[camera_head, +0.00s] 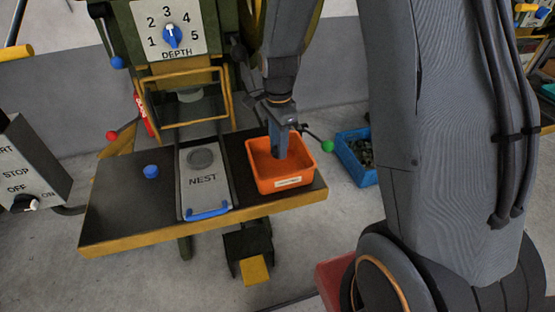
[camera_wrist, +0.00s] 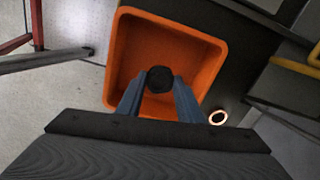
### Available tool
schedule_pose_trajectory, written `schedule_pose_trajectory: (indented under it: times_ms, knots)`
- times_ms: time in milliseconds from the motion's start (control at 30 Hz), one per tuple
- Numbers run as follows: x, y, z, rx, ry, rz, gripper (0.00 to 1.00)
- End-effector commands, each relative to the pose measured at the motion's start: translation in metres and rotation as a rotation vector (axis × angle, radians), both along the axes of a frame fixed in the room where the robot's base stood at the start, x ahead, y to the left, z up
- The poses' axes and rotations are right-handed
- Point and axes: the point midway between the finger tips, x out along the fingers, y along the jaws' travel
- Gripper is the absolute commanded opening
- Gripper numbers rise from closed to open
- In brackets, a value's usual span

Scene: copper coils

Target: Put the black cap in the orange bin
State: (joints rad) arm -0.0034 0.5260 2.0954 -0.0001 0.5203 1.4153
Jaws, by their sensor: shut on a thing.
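The orange bin (camera_head: 266,182) stands at the right end of the dark, yellow-edged table, with a white label on its front. My gripper (camera_head: 278,154) reaches down over the bin, its fingers inside the bin's outline. In the wrist view my gripper (camera_wrist: 160,84) is shut on the black cap (camera_wrist: 159,78), a dark round piece between the fingertips. The orange bin (camera_wrist: 117,52) lies behind the cap there, and its visible floor looks empty. In the head view the cap is hidden by the gripper and bin. Its height above the bin floor is hard to tell.
A sliding plate marked NEST (camera_head: 203,181) with a blue handle lies left of the bin. A blue cap-like piece (camera_head: 151,171) sits on the table further left. A blue bin (camera_head: 353,158) with dark contents stands to the right.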

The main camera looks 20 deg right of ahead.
Motion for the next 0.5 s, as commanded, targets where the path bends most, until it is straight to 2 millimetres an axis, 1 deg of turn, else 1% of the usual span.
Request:
schedule_pose_trajectory:
  times_ms: [33, 100, 267, 500]
  knots:
    - [-0.001, -0.002, -0.008, 0.000, 0.004, -0.004, 0.12]
    - [-0.001, -0.003, -0.016, 0.000, 0.002, -0.006, 0.12]
    - [0.000, -0.003, -0.028, 0.000, 0.001, -0.006, 0.12]
    - [0.000, -0.002, -0.059, 0.000, 0.001, -0.003, 0.12]
